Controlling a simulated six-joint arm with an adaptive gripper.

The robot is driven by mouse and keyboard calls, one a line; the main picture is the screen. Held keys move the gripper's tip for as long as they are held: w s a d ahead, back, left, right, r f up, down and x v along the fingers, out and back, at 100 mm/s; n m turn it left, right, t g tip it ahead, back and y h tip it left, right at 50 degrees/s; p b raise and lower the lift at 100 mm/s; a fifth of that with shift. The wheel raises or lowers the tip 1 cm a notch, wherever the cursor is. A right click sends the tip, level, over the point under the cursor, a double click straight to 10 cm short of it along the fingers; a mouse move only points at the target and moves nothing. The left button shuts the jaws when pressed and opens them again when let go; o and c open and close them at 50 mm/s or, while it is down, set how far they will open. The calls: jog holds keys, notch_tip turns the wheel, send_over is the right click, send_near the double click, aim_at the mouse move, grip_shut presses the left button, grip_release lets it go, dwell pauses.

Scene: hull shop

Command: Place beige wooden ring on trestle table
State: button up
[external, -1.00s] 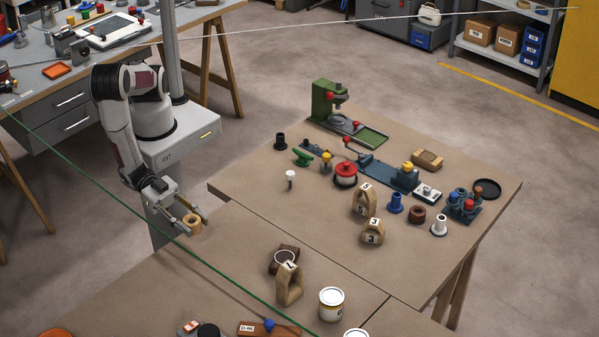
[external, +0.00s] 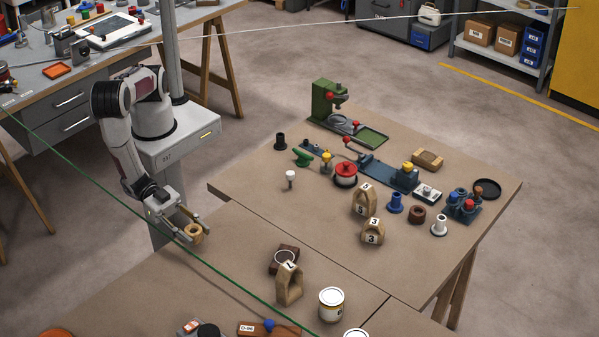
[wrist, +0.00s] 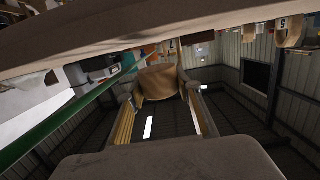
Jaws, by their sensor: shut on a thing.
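The beige wooden ring (external: 194,234) is between the fingers of my gripper (external: 193,229), which is shut on it. In the external view the ring appears near the back left edge of the nearer brown top; I cannot tell whether it touches that top. The wrist view also shows the ring (wrist: 160,83) between my two fingers. The trestle table (external: 250,193) has a brown top and wooden legs, with a seam between its far section and the nearer brown top (external: 150,285).
A green cord (external: 105,170) passes diagonally close to my gripper.

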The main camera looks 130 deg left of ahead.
aim_at(195, 240)
jog(key=shift+f, duration=1.7)
jog(key=shift+f, duration=0.1)
jog(key=o, duration=1.1)
jog(key=shift+s+r, duration=0.35)
jog(key=shift+s, duration=1.65)
jog(key=shift+s+r, duration=0.3)
jog(key=shift+s, duration=1.65)
jog(key=shift+s+r, duration=0.35)
jog(key=shift+s, duration=1.65)
jog(key=shift+w, duration=0.1)
